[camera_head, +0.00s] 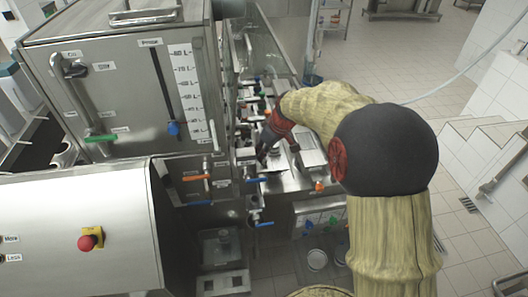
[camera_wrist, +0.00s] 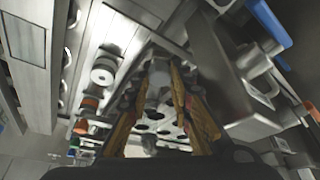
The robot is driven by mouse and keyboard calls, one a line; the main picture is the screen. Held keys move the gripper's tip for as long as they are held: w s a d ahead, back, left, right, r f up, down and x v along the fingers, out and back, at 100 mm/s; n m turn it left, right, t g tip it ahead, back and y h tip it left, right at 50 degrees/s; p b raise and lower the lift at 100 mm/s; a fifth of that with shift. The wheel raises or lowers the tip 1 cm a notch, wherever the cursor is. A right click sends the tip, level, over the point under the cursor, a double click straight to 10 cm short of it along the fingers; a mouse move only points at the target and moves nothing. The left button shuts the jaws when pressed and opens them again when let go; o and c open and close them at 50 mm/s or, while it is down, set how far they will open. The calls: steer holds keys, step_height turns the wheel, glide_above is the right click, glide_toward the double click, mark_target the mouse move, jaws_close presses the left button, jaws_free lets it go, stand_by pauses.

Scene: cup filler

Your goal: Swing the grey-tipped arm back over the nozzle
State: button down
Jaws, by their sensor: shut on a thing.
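My gripper (camera_wrist: 164,82) reaches over the steel filler deck, its two orange-brown fingers closing toward each other in the wrist view. A pale grey piece (camera_wrist: 158,78), seemingly the tip of the grey-tipped arm, sits between the fingertips, and the gripper is shut on it. In the head view my gripper (camera_head: 265,152) is small and dark at the deck, and it hides most of what it holds. I cannot pick out the nozzle for certain or tell whether the arm is over it.
A steel tank (camera_head: 115,95) with a litre scale stands left of the gripper. Orange-handled (camera_head: 197,178) and blue-handled (camera_head: 258,179) valves stick out nearby. A red stop button (camera_head: 90,238) sits on the front panel. Tiled floor (camera_head: 455,85) is open at the right.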

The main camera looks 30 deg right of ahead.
steer(key=shift+d, duration=0.1)
stand_by(0.3)
steer(key=shift+w+d+n+g+y+b, duration=0.25)
steer(key=shift+w+d+n+g+y, duration=0.3)
steer(key=shift+w+d+n, duration=1.3)
steer(key=shift+w+d+n+g+y+b, duration=0.3)
steer(key=shift+w+d+n+g, duration=0.65)
steer(key=shift+n, duration=1.65)
steer(key=shift+w+d+n+g+y+b, duration=0.15)
steer(key=shift+w+d+n+g+y, duration=0.4)
steer(key=shift+w+d+n, duration=1.25)
steer(key=shift+s+a+n, duration=0.2)
steer(key=shift+s+n, duration=0.35)
steer(key=shift+s, duration=0.1)
steer(key=c, duration=1.8)
jaws_free()
steer(key=shift+c, duration=0.2)
steer(key=v, duration=1.2)
